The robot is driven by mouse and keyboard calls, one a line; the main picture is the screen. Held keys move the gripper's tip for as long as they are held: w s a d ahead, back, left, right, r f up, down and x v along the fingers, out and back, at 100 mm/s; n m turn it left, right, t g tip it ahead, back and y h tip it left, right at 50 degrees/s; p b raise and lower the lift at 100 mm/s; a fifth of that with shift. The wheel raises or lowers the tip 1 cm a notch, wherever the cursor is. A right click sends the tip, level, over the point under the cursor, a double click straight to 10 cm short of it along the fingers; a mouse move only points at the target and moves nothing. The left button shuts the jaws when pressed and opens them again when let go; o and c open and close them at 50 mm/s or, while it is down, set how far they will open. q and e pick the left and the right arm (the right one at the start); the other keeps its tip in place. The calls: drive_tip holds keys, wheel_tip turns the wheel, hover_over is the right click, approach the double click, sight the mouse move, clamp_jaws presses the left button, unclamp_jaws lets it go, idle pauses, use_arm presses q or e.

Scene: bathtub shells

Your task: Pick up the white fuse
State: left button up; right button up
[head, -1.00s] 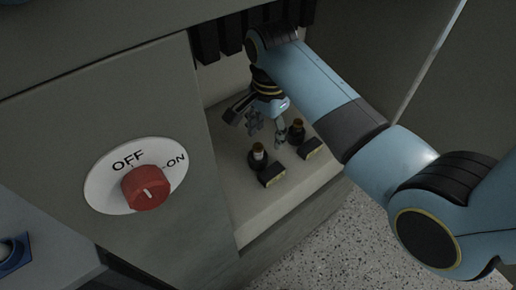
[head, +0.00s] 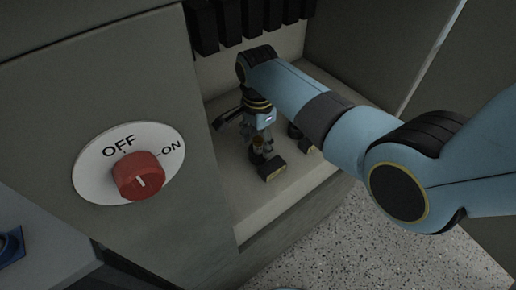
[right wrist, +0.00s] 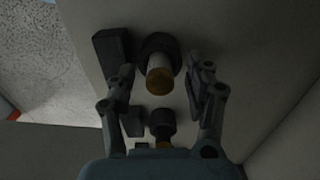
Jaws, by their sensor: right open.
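The white fuse (right wrist: 158,66) has a brown-gold cap and stands in a round black holder (right wrist: 160,46) on the floor of an open cabinet compartment. In the head view its cap (head: 258,143) shows just at my right gripper (head: 257,139). The right gripper (right wrist: 163,76) is open, with one finger on each side of the white fuse. The fingers look apart from it in the right wrist view. A second, dark fuse (right wrist: 162,124) stands nearer the palm; my arm partly hides it in the head view. My left gripper is not in view.
Small black blocks (head: 271,168) sit beside the holders. Black bars (head: 228,22) hang along the compartment's back wall. The cabinet front at left carries a red knob (head: 138,176) on a white OFF/ON plate. The compartment floor's front ledge (head: 285,205) is clear.

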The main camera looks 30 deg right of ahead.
clamp_jaws()
idle(0.3)
drive_tip(key=shift+r, duration=0.1)
